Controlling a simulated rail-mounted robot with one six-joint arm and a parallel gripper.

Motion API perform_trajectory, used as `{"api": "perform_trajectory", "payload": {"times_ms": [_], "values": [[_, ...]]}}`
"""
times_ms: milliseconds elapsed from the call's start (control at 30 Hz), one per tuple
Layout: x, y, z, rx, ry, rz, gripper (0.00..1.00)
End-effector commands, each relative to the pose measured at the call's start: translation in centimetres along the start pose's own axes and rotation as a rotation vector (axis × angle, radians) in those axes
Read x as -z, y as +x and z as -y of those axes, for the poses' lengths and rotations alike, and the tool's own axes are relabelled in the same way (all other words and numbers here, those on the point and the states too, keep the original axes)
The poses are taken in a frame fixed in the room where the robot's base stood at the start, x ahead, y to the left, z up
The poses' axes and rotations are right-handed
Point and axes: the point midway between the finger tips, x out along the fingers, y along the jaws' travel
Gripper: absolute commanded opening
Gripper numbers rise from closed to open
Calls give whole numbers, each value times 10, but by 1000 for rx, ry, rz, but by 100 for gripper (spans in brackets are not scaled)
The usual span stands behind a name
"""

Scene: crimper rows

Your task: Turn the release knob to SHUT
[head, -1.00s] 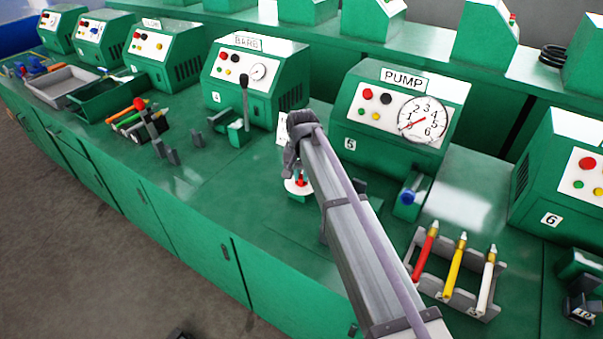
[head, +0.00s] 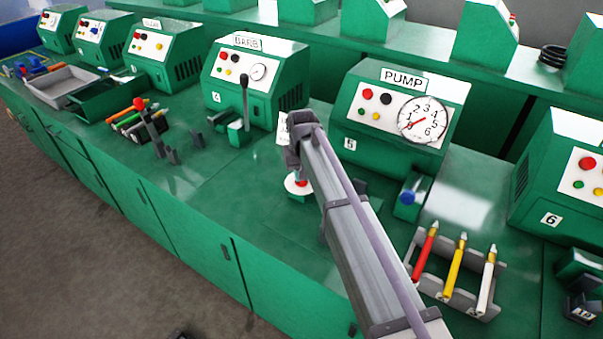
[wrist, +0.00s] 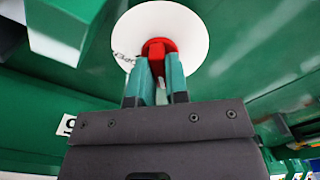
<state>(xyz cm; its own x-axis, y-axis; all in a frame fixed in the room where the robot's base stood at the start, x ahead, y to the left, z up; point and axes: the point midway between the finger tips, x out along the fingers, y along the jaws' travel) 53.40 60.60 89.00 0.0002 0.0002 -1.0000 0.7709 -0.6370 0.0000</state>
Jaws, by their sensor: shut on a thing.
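The release knob is red (wrist: 158,46) and sits at the centre of a round white dial plate (wrist: 192,38) in the wrist view. My gripper (wrist: 160,68) has its two green fingers closed on the knob, one on each side. In the head view the white plate (head: 293,187) shows on a green base on the bench, left of and in front of the PUMP machine. My arm partly covers the knob there.
The PUMP machine (head: 388,112) with its gauge (head: 421,119) stands behind my arm. The BARB machine (head: 254,82) is to its left. A rack (head: 462,302) of red, yellow and white tools lies at right. The bench left of the plate is partly clear.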

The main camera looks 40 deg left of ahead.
Motion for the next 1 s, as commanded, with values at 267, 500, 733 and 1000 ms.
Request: {"api": "perform_trajectory", "payload": {"times_ms": [267, 500, 733, 1000], "values": [[0, 0, 0, 0, -1, 1, 24], [0, 0, 0, 0, 0, 0, 40], [0, -5, 0, 0, 0, 0, 40], [0, -62, 0, 0, 0, 0, 40]]}}
